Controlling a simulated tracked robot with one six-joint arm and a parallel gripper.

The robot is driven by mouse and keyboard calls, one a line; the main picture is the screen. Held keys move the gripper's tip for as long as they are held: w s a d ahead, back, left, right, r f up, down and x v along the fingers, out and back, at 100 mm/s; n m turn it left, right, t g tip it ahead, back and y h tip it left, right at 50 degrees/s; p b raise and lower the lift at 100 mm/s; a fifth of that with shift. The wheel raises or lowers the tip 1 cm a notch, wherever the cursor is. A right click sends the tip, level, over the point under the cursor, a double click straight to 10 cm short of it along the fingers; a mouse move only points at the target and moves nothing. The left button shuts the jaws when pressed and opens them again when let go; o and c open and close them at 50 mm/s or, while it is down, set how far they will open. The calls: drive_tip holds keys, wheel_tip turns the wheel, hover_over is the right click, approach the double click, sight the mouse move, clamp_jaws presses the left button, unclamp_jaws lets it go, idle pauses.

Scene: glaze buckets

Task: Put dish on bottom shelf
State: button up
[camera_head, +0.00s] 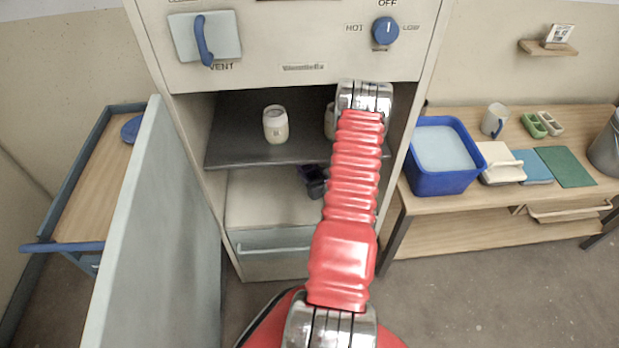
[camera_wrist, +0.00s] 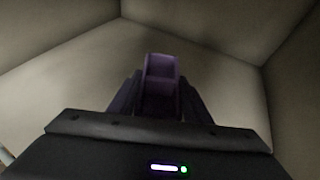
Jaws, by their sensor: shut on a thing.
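My gripper (camera_wrist: 160,102) is shut on a small purple dish (camera_wrist: 162,68), which shows between its fingers in the wrist view. In the head view the dark gripper (camera_head: 317,188) and a bit of the purple dish (camera_head: 306,172) show left of my red arm, inside the lower compartment of the kiln-like cabinet. The bottom shelf (camera_head: 262,200) is a pale surface below the dark upper shelf (camera_head: 225,150). I cannot tell whether the dish touches it. My arm hides the right part of the compartment.
A white jar (camera_head: 275,124) stands on the upper shelf, and another is partly hidden behind my arm. The open grey door (camera_head: 165,230) is at the left. A drawer (camera_head: 270,250) is below. A workbench (camera_head: 430,215) with a blue tub (camera_head: 440,180) stands right.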

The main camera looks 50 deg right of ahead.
sight(312, 179)
drive_tip(key=shift+w, duration=0.1)
drive_tip(key=shift+w+d, duration=0.15)
drive_tip(key=shift+w, duration=0.1)
drive_tip(key=shift+w+f, duration=0.15)
drive_tip(key=shift+f, duration=1.55)
drive_tip(key=shift+f, duration=0.1)
drive_tip(key=o, duration=1.3)
drive_tip(key=shift+c, duration=0.2)
